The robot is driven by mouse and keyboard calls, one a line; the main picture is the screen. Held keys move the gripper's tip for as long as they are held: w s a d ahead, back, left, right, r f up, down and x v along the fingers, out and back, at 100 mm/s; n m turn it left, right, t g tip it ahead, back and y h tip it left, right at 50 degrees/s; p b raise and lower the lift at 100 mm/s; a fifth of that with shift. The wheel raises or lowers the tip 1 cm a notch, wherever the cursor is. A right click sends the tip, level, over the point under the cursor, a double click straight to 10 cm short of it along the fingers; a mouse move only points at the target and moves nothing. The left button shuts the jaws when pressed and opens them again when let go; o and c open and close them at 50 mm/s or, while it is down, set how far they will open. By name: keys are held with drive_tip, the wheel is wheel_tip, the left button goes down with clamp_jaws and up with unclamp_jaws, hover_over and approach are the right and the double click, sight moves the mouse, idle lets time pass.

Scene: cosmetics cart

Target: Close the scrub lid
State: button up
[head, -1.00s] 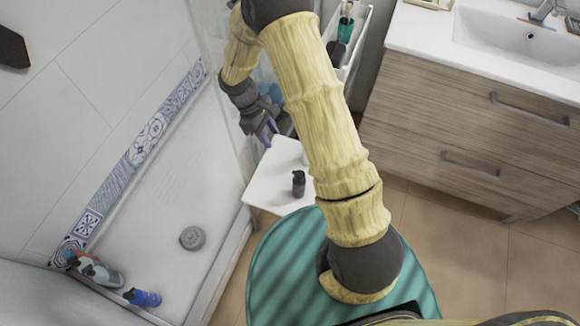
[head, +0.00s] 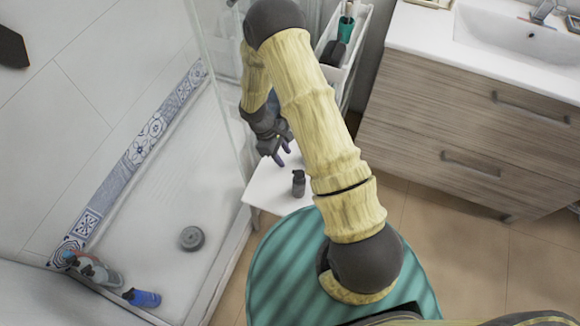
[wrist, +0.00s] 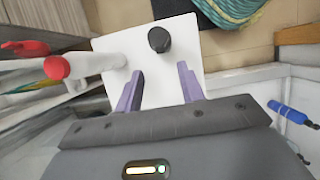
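My gripper (head: 283,157) is over the back part of a small white tabletop (head: 262,193). In the wrist view my gripper (wrist: 160,84) has its two purple fingers wide apart, with only bare white surface seen between them. A dark bottle (head: 298,184) stands on the tabletop; in the wrist view this dark bottle (wrist: 159,40) is beyond the fingertips. A white container with a red cap (wrist: 80,66) is left of the fingers in the wrist view. I cannot tell which item is the scrub, or see an open lid.
A white cart (head: 350,55) with a green item stands behind my arm. A shower tray (head: 165,190) with bottles at its front lies left. A wooden sink cabinet (head: 450,120) stands right.

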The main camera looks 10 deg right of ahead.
sight(298, 174)
drive_tip(key=x, duration=0.7)
drive_tip(key=shift+d, duration=0.1)
